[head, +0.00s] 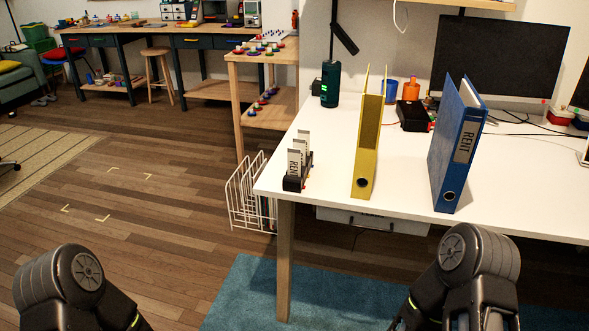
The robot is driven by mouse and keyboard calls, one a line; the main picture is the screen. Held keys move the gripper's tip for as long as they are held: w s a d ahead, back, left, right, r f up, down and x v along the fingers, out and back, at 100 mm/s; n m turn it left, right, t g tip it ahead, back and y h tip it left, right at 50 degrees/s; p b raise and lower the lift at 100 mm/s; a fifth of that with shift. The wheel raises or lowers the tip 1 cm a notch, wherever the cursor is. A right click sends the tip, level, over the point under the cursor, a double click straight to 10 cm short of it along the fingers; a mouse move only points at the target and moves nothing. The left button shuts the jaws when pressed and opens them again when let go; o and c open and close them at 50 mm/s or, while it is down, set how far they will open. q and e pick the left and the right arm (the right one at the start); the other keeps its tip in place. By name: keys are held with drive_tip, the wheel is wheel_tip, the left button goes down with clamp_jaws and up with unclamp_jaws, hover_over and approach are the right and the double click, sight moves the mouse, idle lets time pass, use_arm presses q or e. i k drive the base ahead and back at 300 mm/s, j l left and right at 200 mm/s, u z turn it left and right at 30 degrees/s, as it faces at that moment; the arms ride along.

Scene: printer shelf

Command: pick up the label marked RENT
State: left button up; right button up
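A small dark holder (293,184) stands at the white table's left end with several white labels upright in it, one behind another. The front label (294,163) carries dark vertical print that looks like RENT, though it is small. The labels behind it are mostly covered and I cannot read them. Neither gripper's fingertips are in view.
A yellow binder (367,146) stands between the holder and the blue binder. A dark green cylinder (330,84), a black box (411,115) and a monitor (501,57) are behind. The white table (400,185) is clear around the holder. A white wire rack (250,195) stands below its left edge.

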sight(293, 156)
drive_tip(key=i+j+z, duration=0.1)
drive_tip(key=i+j, duration=0.15)
drive_tip(key=i+j+z, duration=0.1)
drive_tip(key=j, duration=0.35)
drive_tip(key=i+j+z, duration=0.1)
drive_tip(key=i+j, duration=0.25)
drive_tip(key=i+j+z, duration=0.1)
drive_tip(key=j, duration=0.3)
drive_tip(key=i+j+z, duration=0.1)
drive_tip(key=i+j, duration=0.2)
drive_tip(key=j, duration=0.1)
